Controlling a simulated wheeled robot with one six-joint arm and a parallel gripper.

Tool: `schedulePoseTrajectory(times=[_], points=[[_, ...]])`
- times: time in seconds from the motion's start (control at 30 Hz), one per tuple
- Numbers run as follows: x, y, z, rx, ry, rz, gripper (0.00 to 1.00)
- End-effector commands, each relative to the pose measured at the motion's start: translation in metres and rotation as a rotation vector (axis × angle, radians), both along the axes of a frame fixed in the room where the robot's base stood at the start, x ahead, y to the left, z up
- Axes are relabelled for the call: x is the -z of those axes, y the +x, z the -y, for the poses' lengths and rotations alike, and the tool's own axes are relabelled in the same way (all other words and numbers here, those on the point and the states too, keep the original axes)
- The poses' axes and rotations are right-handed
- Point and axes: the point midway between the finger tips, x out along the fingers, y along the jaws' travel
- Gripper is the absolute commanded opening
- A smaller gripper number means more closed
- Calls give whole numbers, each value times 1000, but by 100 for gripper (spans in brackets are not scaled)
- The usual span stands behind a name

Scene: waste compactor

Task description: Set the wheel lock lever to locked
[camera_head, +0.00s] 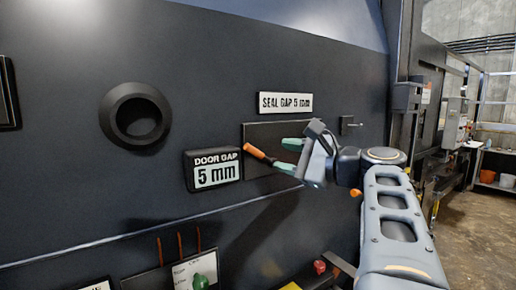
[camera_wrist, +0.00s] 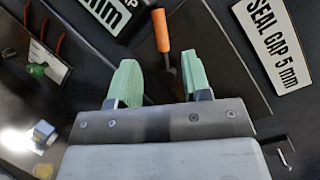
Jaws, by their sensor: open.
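A lever with an orange handle (camera_head: 254,151) sits on a dark plate (camera_head: 262,132) under the SEAL GAP label; no label in view names it as the wheel lock. In the wrist view the orange handle (camera_wrist: 160,31) points up, and its dark stem runs down between the fingers. My gripper (camera_head: 287,156) is open at the lever, with green fingertips on either side of the stem. In the wrist view my gripper (camera_wrist: 160,72) is empty, with gaps on both sides of the stem. I cannot tell whether a finger touches it.
A DOOR GAP 5 mm box (camera_head: 212,170) juts out left of the lever. A SEAL GAP label (camera_head: 285,103) is above, and a small metal latch (camera_head: 348,124) is to the right. A round dark port (camera_head: 135,116) is farther left. A green knob (camera_head: 200,281) and a red button (camera_head: 319,267) are below.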

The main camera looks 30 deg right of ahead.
Motion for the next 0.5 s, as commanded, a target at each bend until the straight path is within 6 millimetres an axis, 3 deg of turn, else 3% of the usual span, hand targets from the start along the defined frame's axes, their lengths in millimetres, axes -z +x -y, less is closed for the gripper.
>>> schedulePoseTrajectory(times=[0.2,0.5], points=[[-2,37,-19,-5,1,-2,44],[0,67,-33,-2,0,-1,44]])
